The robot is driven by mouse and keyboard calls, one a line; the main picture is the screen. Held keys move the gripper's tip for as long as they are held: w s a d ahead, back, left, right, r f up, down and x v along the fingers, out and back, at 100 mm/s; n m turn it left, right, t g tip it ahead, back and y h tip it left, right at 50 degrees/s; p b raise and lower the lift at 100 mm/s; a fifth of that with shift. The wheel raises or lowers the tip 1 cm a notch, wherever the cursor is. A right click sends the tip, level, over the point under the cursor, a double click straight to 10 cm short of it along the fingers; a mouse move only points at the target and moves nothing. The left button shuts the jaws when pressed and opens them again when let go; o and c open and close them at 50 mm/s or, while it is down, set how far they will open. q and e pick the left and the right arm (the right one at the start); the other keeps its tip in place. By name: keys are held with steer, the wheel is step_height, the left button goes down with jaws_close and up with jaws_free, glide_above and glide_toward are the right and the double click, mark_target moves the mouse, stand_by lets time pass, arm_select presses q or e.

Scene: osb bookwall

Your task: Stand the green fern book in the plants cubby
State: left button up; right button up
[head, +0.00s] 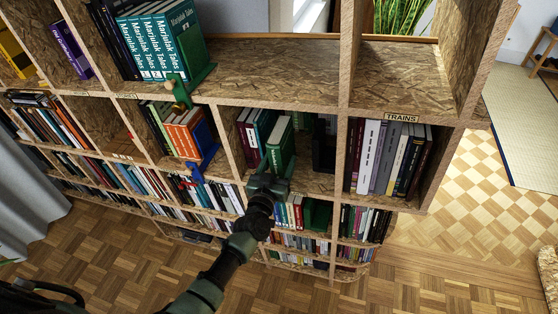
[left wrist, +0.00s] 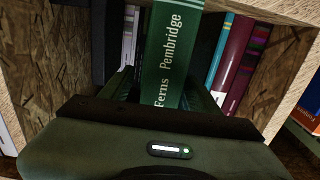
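The green fern book (head: 281,146) stands nearly upright at the front of a middle-row cubby, spine outward. In the left wrist view its spine (left wrist: 168,55) reads "Ferns Pembridge". My left gripper (head: 268,184) is at its lower end, with a finger on each side of the spine, and looks shut on it. The left wrist view shows the gripper's fingers (left wrist: 163,92) beside the spine. Maroon and green books (head: 249,135) stand to the book's left in this cubby. I can read no plants label. My right gripper is not in view.
A dark upright item (head: 324,146) stands at the cubby's right side, with bare shelf between it and the fern book. The cubby to the right bears a TRAINS label (head: 402,118) and holds books. The shelf top (head: 275,70) above is clear. A blue bookend (head: 203,160) stands left.

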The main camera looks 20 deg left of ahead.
arm_select(q)
steer(key=s, duration=0.7)
steer(key=shift+s+a+r, duration=0.15)
steer(key=shift+s, duration=0.2)
